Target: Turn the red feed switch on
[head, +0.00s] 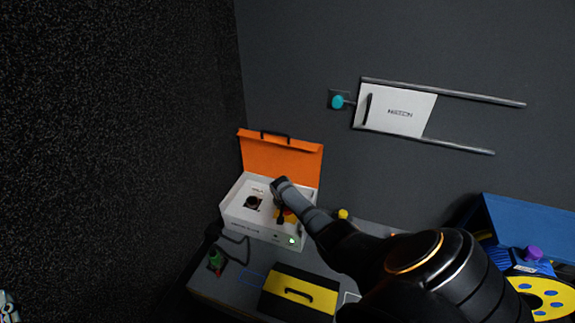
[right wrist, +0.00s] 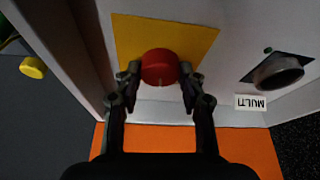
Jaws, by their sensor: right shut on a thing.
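The red feed switch is a round red knob (right wrist: 160,67) on a yellow plate (right wrist: 195,37) in the right wrist view. The yellow plate also shows in the head view (head: 290,218), inside a white case (head: 250,226) with an open orange lid (head: 280,156). My right gripper (right wrist: 159,80) reaches down into the case, its fingers on either side of the red knob and shut on it. In the head view, my right gripper (head: 280,216) hides most of the knob. I cannot tell the knob's turned position.
A green light (head: 291,240) glows on the case front. A yellow and black box (head: 300,291) stands in front. A white panel (head: 398,110) with rails is on the wall.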

